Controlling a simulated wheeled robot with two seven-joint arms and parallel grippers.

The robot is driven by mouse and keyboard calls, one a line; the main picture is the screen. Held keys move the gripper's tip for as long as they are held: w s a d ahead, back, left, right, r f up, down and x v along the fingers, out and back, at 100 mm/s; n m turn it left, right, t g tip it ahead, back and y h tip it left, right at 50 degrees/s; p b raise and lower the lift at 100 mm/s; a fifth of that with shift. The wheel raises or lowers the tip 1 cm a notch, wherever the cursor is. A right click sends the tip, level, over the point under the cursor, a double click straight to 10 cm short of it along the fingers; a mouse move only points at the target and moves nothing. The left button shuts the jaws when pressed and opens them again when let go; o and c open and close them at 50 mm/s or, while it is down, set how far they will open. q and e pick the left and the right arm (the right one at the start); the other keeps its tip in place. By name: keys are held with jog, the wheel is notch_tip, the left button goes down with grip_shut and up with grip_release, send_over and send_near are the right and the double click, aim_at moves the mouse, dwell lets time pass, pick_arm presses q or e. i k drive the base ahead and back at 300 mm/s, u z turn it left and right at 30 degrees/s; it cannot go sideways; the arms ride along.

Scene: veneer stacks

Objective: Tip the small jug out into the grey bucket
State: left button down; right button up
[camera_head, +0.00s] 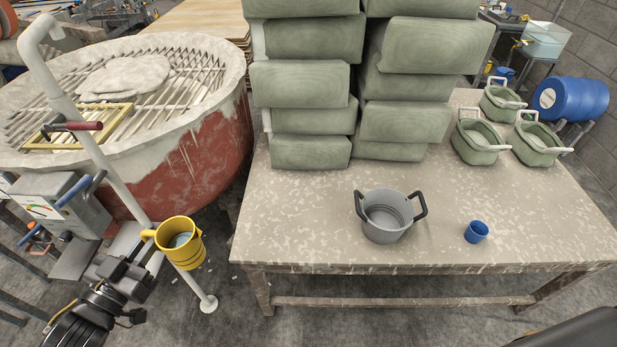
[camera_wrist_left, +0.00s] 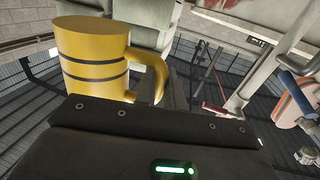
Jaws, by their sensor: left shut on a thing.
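The small jug (camera_head: 190,254) is yellow with dark bands and a handle, and something pale blue-grey shows inside it. It is roughly upright, in the air left of the table's front edge. My left gripper (camera_head: 146,258) is shut on it at the handle side. The jug also shows in the left wrist view (camera_wrist_left: 88,55), where the fingertips are hidden. The grey bucket (camera_head: 386,228), with two dark handles, stands upright on the table to the right of the jug, well apart from it. My right gripper is not in view.
Stacked green-grey blocks (camera_head: 300,85) stand behind the bucket on the table (camera_head: 320,240). A small blue cup (camera_head: 476,232) stands right of the bucket. Several green tubs (camera_head: 478,140) are at the back right. A large red vat (camera_head: 205,150) and a pale pipe (camera_head: 100,150) are at left.

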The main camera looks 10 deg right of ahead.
aim_at(384, 213)
jog(key=z, duration=0.45)
jog(key=k, duration=1.15)
jog(key=z, duration=1.35)
jog(key=i, duration=2)
jog(key=u, duration=0.7)
